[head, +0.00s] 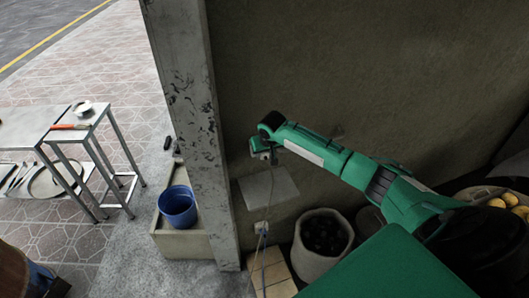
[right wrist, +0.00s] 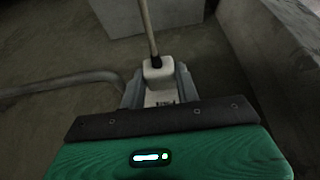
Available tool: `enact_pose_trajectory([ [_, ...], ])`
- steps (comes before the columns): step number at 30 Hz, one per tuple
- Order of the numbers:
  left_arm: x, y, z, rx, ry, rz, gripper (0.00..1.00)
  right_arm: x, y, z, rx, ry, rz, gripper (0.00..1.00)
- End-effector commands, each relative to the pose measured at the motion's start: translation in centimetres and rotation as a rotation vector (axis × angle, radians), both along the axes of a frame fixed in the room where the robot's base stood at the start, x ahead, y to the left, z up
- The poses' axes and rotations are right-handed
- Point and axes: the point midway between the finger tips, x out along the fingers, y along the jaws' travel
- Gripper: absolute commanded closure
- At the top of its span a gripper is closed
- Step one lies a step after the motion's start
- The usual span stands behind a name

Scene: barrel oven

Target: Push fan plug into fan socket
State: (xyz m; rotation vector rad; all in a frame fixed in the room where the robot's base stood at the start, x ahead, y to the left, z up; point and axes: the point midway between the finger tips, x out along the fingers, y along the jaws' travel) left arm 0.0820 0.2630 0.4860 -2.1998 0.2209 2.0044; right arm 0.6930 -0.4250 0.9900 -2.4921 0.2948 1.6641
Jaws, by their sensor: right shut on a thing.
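My right arm reaches in from the right in the head view, and its small gripper (head: 262,153) hangs at the arm's far end in front of the dark wall. In the right wrist view, my right gripper (right wrist: 158,88) is shut on a white plug (right wrist: 158,70). A pale cord (right wrist: 147,25) runs away from the plug. In the head view the plug cannot be made out clearly. A small white fitting (head: 260,227), perhaps the socket, is low on the wall with thin cords (head: 261,255) hanging below it. My left gripper is not in view.
A grey flat panel (head: 268,187) is by the wall below the gripper. A concrete post (head: 188,100) stands to the left. A blue bucket (head: 178,207), a pale sack of dark lumps (head: 323,258) and metal tables (head: 85,125) stand around.

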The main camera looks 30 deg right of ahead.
Motion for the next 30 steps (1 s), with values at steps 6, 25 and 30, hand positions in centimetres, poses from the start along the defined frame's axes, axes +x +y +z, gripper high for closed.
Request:
enact_pose_trajectory([
  [6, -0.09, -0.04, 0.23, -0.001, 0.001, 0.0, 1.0, -0.01, -0.01, 0.09, 0.0, 0.0, 0.0, 1.0],
  [25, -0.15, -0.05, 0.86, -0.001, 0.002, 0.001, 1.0, 0.0, -0.01, 0.04, -0.001, 0.0, 0.0, 1.0],
  [30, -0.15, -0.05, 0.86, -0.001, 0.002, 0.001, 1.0, 0.0, 0.0, 0.04, 0.0, 0.0, 0.0, 1.0],
])
